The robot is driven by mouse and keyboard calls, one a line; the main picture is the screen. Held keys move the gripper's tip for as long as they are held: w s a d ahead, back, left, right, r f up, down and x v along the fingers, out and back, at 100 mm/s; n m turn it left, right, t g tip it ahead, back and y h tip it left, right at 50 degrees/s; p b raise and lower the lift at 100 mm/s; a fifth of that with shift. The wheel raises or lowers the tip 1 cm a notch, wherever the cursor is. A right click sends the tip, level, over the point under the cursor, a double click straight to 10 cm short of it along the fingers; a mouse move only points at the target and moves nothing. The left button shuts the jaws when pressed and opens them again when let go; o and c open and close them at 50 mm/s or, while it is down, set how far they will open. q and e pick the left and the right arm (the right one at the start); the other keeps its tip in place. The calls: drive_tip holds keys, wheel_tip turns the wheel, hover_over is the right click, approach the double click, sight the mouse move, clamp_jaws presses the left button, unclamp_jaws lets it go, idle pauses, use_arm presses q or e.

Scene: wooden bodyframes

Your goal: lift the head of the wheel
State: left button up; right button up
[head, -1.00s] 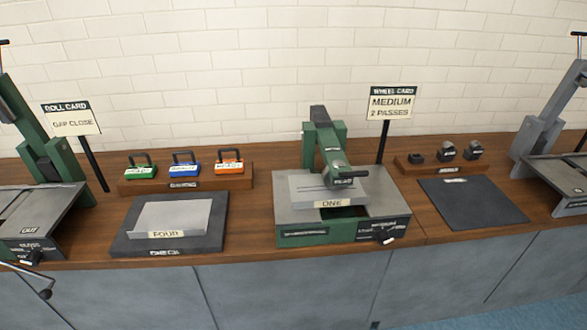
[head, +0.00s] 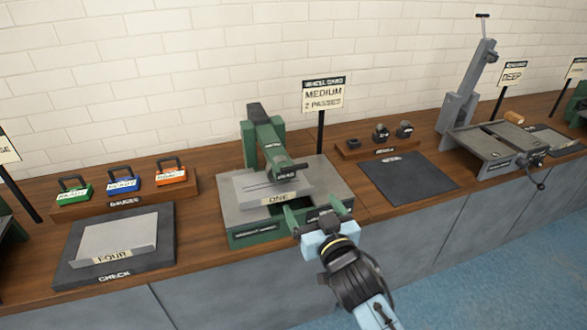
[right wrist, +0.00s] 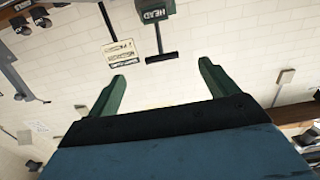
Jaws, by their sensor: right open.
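The wheel machine (head: 330,175) stands on the bench, green with a grey bed. Its head (head: 268,142) is a green arm slanting down toward the front, its lower end over a grey plate marked ONE (head: 250,190). My right gripper (head: 314,206) is in front of the machine's front right part, fingers apart and empty. In the right wrist view its green fingers (right wrist: 161,74) are spread with nothing between them. A dark block marked HEAD (right wrist: 152,13) and a dark T-shaped bar (right wrist: 160,57) show beyond them. My left gripper is not in view.
A wheel card (head: 323,95) reading MEDIUM, 2 PASSES stands behind the machine. A check plate (head: 150,262) and several coloured gauges lie left. A dark mat (head: 408,178) and a small rack (head: 350,155) lie right. Another grey machine (head: 465,110) stands farther right.

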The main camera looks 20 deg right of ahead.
sight(295, 169)
drive_tip(key=w, duration=0.4)
drive_tip(key=w+r, duration=0.1)
drive_tip(key=w, duration=0.4)
drive_tip(key=w+r, duration=0.1)
drive_tip(key=w, duration=0.3)
drive_tip(key=shift+w+a, duration=0.2)
